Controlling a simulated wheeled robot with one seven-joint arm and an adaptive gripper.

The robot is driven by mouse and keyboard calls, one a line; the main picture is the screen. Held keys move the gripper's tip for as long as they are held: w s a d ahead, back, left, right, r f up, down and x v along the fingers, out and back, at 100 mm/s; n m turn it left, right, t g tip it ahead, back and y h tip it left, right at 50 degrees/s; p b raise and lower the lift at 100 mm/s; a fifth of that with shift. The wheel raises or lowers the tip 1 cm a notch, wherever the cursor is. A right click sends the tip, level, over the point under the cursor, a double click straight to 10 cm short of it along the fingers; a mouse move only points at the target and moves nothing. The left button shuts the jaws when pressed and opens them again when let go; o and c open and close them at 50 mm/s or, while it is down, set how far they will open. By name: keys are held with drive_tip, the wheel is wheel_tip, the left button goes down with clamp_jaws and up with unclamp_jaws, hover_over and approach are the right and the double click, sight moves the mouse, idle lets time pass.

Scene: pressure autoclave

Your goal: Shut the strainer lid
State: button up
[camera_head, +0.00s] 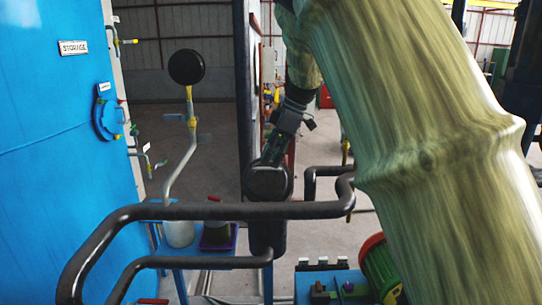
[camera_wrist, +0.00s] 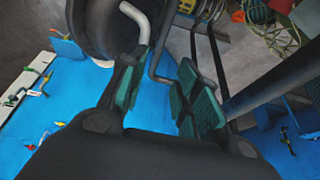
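A dark rounded vessel (camera_head: 267,225) stands in the middle of the head view, behind a black pipe; it may be the strainer, but I cannot make out its lid for certain. In the wrist view a large black round body (camera_wrist: 98,25) fills the upper left, with a pale curved handle or pipe (camera_wrist: 136,20) beside it. My gripper (camera_wrist: 160,88) has green pads set apart, with nothing clearly held between them. In the head view my gripper (camera_head: 272,150) points down just above the dark vessel; its fingertips are hard to separate from it.
Thick black pipes (camera_head: 200,211) cross in front of the vessel. A blue storage tank (camera_head: 60,150) stands at left. A blue table (camera_head: 190,262) carries a white container (camera_head: 179,233) and a purple tray (camera_head: 232,245). A green-and-red motor (camera_head: 380,268) sits at lower right.

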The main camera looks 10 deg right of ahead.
sight(269, 169)
drive_tip(key=w+f, duration=0.4)
drive_tip(key=w, duration=0.1)
drive_tip(key=shift+w+a+f, duration=0.2)
drive_tip(key=shift+a+f, duration=0.05)
drive_tip(key=shift+f, duration=0.05)
drive_tip(key=s+r, duration=0.1)
drive_tip(key=s, duration=0.2)
drive_tip(key=s+r, duration=0.1)
drive_tip(key=shift+s+r, duration=0.3)
drive_tip(key=shift+s, duration=0.05)
clamp_jaws()
drive_tip(key=c, duration=0.5)
unclamp_jaws()
drive_tip(key=shift+w+f, duration=0.8)
drive_tip(key=shift+w, duration=0.25)
drive_tip(key=shift+o, duration=1.3)
drive_tip(key=shift+w+f, duration=0.1)
drive_tip(key=shift+f, duration=0.05)
drive_tip(key=shift+o, duration=1.2)
drive_tip(key=shift+s, duration=0.35)
drive_tip(key=shift+w+a+f, duration=0.15)
drive_tip(key=shift+w+a, duration=0.05)
drive_tip(key=shift+w, duration=0.25)
drive_tip(key=shift+w+d, duration=0.1)
drive_tip(key=shift+s+d+r, duration=0.2)
drive_tip(key=shift+s+r, duration=0.15)
drive_tip(key=shift+r, duration=0.3)
drive_tip(key=shift+w+d+r, duration=0.1)
drive_tip(key=shift+r, duration=0.25)
drive_tip(key=v, duration=1)
